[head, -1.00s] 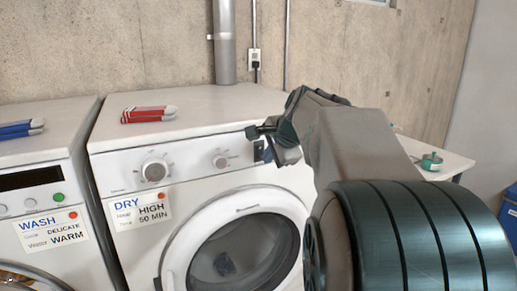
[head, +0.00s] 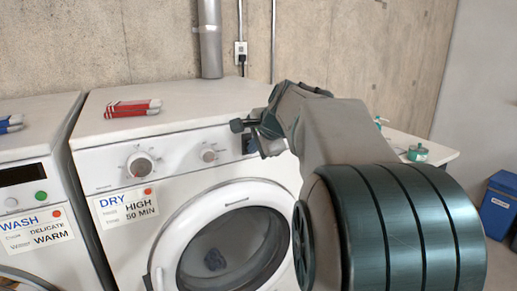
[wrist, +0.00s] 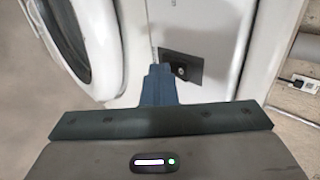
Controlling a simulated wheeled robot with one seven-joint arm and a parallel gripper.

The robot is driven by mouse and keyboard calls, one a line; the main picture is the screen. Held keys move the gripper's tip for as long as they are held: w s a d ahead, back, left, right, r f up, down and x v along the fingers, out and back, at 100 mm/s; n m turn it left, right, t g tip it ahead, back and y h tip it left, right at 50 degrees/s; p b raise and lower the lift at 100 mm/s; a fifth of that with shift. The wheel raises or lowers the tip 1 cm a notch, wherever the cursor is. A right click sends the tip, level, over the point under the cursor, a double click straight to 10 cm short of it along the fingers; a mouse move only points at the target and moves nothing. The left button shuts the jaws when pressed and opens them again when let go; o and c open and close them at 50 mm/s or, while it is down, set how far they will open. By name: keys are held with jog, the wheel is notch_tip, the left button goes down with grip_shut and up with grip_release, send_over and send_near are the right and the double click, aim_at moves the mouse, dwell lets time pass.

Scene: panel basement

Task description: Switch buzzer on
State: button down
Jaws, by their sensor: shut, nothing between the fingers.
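The dryer (head: 170,155) is white and has a small dark plate (head: 249,143) at the right end of its control panel. In the wrist view this plate (wrist: 195,70) carries a small round metallic switch (wrist: 181,71). Any label on it is too small to read. My gripper (head: 238,126) is shut and empty, in front of the panel's right end and partly over the plate in the head view. In the wrist view its closed fingertips (wrist: 158,72) are just left of and below the metallic switch. I cannot tell whether they touch the panel.
The panel also has a large knob (head: 140,163) and a smaller knob (head: 208,154). The round dryer door (head: 235,245) is below. A red and white folded item (head: 132,107) lies on top. A white table (head: 435,150) stands at right, with a blue bin (head: 497,205) beyond.

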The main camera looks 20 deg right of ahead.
jog(key=shift+a+r, duration=0.1)
jog(key=shift+a, duration=0.05)
jog(key=shift+r+p, duration=0.7)
jog(key=shift+r, duration=0.1)
jog(key=s+f+b+v, duration=0.1)
jog(key=v, duration=1.2)
jog(key=shift+s+f, duration=0.15)
jog(key=shift+s, duration=0.1)
jog(key=shift+p, duration=0.5)
